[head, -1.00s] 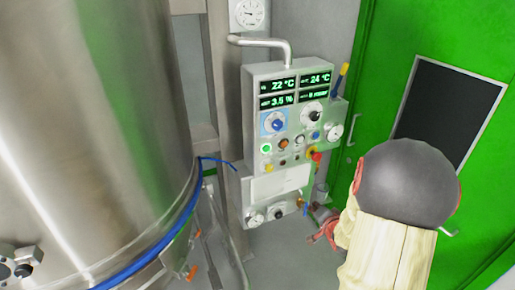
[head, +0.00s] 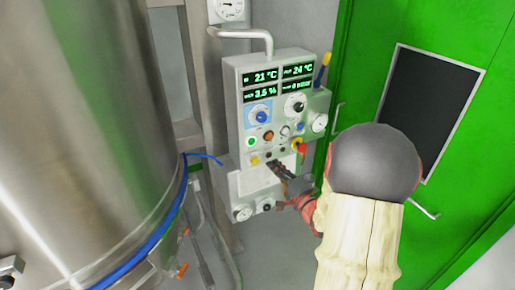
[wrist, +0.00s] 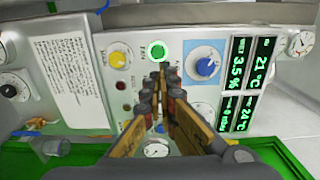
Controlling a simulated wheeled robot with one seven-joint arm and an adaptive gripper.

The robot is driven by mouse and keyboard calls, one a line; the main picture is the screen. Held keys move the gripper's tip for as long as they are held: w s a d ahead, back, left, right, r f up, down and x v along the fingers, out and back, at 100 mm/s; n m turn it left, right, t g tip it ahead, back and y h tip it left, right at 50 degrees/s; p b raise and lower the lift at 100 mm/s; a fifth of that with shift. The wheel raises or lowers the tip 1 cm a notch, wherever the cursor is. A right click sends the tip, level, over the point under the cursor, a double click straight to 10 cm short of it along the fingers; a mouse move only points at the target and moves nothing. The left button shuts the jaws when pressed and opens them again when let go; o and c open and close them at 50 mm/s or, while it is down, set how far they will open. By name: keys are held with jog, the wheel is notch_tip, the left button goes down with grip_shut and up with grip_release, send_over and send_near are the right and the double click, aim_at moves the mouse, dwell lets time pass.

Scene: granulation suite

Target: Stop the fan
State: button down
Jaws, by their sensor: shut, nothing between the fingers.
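The grey control panel (head: 236,125) faces me in the head view. It carries a green-lit round button (head: 253,141), which also shows in the wrist view (wrist: 157,51). The small labels are too blurred to read surely, so I cannot tell which control is the fan's. My gripper (head: 271,164) is shut and empty, in front of the panel's lower part. In the wrist view its fingertips (wrist: 163,72) point just below the green button and hide controls behind them.
A yellow button (wrist: 119,55) and a white text plate (wrist: 72,80) are left of the fingers. Lit displays (head: 277,83) top the panel. A large steel vessel (head: 85,130) stands left; a green door (head: 440,45) is right.

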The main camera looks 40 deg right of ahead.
aim_at(252, 141)
jog(key=b+x, duration=0.1)
jog(key=x, duration=1.2)
jog(key=shift+w+d+f, duration=0.1)
jog(key=shift+w, duration=0.1)
jog(key=shift+w+d, duration=0.1)
jog(key=shift+w, duration=0.15)
jog(key=shift+w, duration=0.1)
